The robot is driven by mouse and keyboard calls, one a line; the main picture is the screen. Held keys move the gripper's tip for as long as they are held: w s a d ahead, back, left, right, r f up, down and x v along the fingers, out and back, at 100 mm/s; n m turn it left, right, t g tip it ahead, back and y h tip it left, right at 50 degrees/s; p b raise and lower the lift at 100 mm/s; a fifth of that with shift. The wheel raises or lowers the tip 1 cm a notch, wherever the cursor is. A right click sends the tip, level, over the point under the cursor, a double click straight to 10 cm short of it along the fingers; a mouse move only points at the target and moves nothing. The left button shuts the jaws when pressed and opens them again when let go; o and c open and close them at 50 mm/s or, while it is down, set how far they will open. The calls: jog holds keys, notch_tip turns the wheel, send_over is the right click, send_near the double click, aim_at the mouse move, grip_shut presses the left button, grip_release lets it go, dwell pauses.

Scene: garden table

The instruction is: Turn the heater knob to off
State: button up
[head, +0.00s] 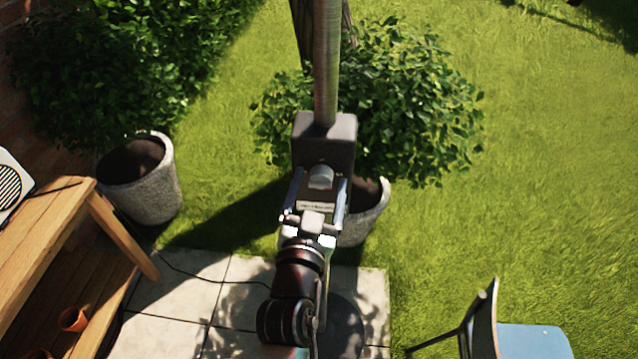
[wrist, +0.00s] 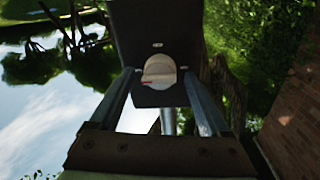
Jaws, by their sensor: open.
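The heater's dark control box (head: 325,140) sits on a metal pole. Its round silver knob (head: 321,177) is on the face toward me, above a small label plate. In the wrist view the knob (wrist: 159,71) shows between my fingers, with a small red mark at its left side. My gripper (head: 318,190) is open, its two fingers on either side of the knob. In the wrist view the fingers (wrist: 160,92) reach up toward the box with a gap to the knob on each side. I cannot tell whether either finger touches it.
A wooden bench (head: 45,235) with a speaker-like box (head: 10,185) stands at the left. Potted bushes stand behind, one pot (head: 150,180) left and one (head: 366,212) behind the heater. A blue chair (head: 535,341) is at lower right. Open lawn lies right.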

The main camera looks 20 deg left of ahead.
grip_shut()
dwell(0.5)
jog(key=shift+n, duration=0.3)
jog(key=n+b, duration=0.1)
jog(key=n, duration=0.2)
jog(key=shift+a+n, duration=0.15)
jog(key=shift+n, duration=0.25)
jog(key=n, duration=0.4)
jog(key=shift+n+y+p, duration=0.3)
jog(key=n+p, duration=0.1)
jog(key=n, duration=0.4)
jog(key=shift+f+n, duration=0.1)
jog(key=shift+n, duration=0.3)
jog(key=shift+f+n+y+p, duration=0.15)
jog(key=shift+n+p, duration=0.3)
jog(key=shift+n, duration=0.55)
jog(key=shift+f+n+y+p, duration=0.1)
jog(key=shift+n+y+p, duration=0.25)
jog(key=shift+n, duration=0.65)
